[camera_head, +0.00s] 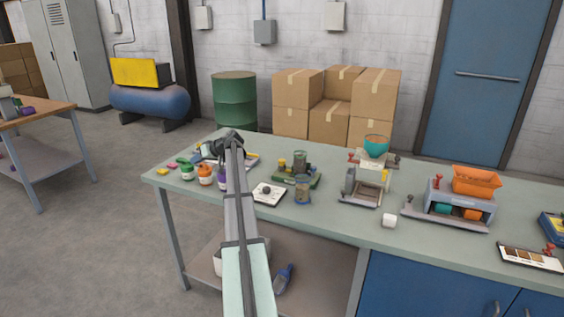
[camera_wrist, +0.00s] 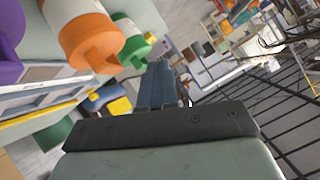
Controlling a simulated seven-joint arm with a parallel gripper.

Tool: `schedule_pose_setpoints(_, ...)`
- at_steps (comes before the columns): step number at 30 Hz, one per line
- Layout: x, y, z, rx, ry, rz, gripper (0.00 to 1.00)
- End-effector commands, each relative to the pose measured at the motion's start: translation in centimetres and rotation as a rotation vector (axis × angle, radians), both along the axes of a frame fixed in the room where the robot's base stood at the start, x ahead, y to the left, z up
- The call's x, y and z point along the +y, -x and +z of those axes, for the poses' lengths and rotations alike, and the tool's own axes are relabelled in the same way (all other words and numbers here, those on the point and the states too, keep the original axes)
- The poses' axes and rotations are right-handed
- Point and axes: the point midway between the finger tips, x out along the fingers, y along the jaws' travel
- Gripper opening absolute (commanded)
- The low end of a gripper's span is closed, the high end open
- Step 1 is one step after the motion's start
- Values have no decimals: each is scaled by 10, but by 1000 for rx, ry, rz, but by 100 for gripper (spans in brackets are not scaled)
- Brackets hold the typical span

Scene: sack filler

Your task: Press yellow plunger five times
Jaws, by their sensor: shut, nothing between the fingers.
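My gripper (camera_head: 212,147) is at the far left part of the bench, above the coloured jars. In the wrist view its fingers (camera_wrist: 160,68) are together with nothing between them. A small yellow part (camera_head: 282,163) stands on a green-based device (camera_head: 297,180) right of my arm. Another yellow part (camera_head: 385,177) is on the grey machine with a teal bowl (camera_head: 376,143). I cannot tell for sure which one is the yellow plunger. My gripper is apart from both, to their left.
The bench's front strip is mostly clear.

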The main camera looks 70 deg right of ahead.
Motion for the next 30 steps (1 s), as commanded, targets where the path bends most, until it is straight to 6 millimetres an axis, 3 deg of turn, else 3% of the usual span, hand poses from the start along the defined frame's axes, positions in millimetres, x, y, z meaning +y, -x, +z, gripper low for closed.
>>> schedule_pose_setpoints(1, -16, 7, 15, -13, 8, -15, 0)
schedule_pose_setpoints(6, -59, 38, 57, -39, 23, -73, 0)
schedule_pose_setpoints(12, -110, 89, 90, -22, 4, -180, 0)
schedule_pose_setpoints(21, -177, 187, 96, 84, -106, -424, 0)
schedule_pose_setpoints(30, -216, 266, 84, 179, -215, -651, 0)
